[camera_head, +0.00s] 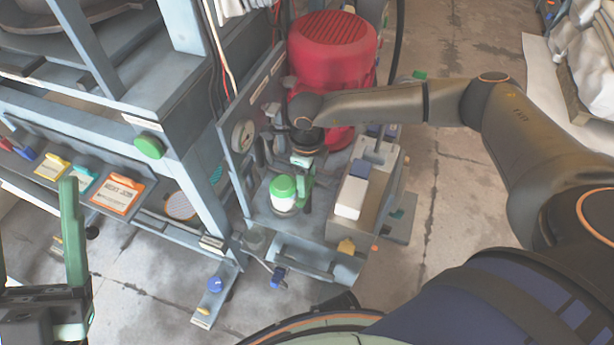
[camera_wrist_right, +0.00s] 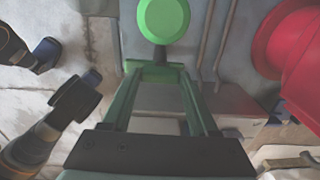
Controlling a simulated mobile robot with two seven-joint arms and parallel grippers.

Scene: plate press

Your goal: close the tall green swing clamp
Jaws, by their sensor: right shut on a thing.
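The tall green swing clamp shows as a round green knob (camera_head: 283,186) above a white body, in the middle of the head view. In the right wrist view the green knob (camera_wrist_right: 163,20) sits just beyond my fingertips, on a short dark stem. My right gripper (camera_head: 300,172) reaches down beside the knob. It also shows in the right wrist view (camera_wrist_right: 156,68), its green fingers closed at the stem below the knob. The exact contact and the clamp's lower part are hidden. My left gripper (camera_head: 38,215) is at the lower left, its fingers apart and empty.
A red ribbed tank (camera_head: 332,55) stands behind the clamp. A grey block with a white top (camera_head: 349,198) stands to its right. A green button (camera_head: 149,147) sits on the bench frame at left, near a rack of coloured cards (camera_head: 115,194).

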